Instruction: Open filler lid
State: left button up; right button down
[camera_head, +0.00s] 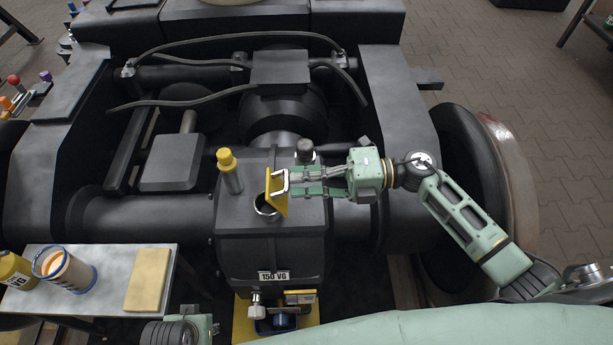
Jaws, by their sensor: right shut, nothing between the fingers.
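The filler lid (276,199) is a yellow flap on the dark gearbox housing (240,237). It stands raised, and the round filler opening (264,212) shows at its left foot. My right gripper (288,184) is shut and empty, with its fingertips at the lid's upper right side. A pale handle or frame lies at the lid's edge by the fingertips; I cannot tell whether they touch. Part of my left arm shows at the bottom edge, but its fingers do not show.
A yellow-capped post (228,170) stands left of the lid and a dark knob (305,151) behind it. A wheel (482,185) stands right.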

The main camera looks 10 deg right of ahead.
pick_arm(q)
jog(key=shift+s+f, duration=0.1)
jog(key=shift+f, duration=0.3)
pick_arm(e)
jog(key=shift+a, duration=0.15)
jog(key=f+v, duration=0.1)
jog(key=v, duration=1.1)
jog(key=shift+r, duration=0.5)
